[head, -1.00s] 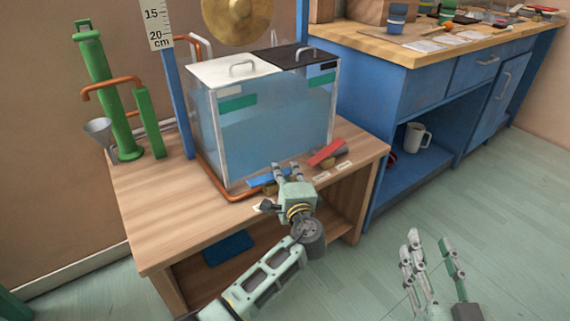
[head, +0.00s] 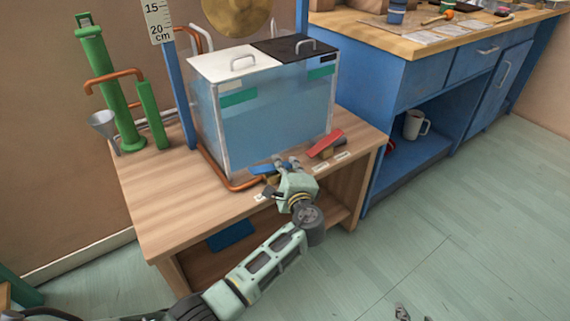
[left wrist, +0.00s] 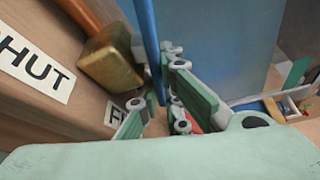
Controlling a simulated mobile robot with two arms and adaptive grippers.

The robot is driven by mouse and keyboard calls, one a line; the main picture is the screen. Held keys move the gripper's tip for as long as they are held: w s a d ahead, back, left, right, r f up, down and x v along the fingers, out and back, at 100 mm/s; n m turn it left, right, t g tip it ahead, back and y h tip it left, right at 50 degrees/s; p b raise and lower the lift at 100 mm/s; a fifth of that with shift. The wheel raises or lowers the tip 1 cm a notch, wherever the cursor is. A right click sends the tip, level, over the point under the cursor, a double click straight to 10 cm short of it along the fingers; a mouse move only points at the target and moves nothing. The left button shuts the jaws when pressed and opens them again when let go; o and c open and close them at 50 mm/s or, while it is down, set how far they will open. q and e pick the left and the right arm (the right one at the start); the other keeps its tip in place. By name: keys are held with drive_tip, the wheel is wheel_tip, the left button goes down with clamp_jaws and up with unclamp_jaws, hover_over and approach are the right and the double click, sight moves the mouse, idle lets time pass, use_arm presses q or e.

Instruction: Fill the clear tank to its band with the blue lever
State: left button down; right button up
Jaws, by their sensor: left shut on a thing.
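The clear tank (head: 280,118) stands on the wooden stand, with a white lid (head: 235,64) and a black lid (head: 297,47). One green band (head: 238,98) is on its left part and another (head: 321,72) on its right. Bluish water fills much of it; the exact level is unclear. The blue lever (head: 262,168) is at the tank's front foot, above a brass block (left wrist: 112,58). My left gripper (head: 283,164) is shut on this lever, which also shows in the left wrist view (left wrist: 147,30). Only fingertips of my right gripper (head: 408,312) show.
A red lever (head: 325,143) sits right of the blue one. White labels (left wrist: 38,65) lie along the stand's front. A copper pipe (head: 232,184) runs around the tank's foot. A green pump (head: 108,85) and funnel (head: 103,125) stand left; a blue bench (head: 410,85) stands right.

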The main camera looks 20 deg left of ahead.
use_arm(q)
drive_tip(key=shift+f, duration=0.15)
drive_tip(key=c, duration=1.9)
unclamp_jaws()
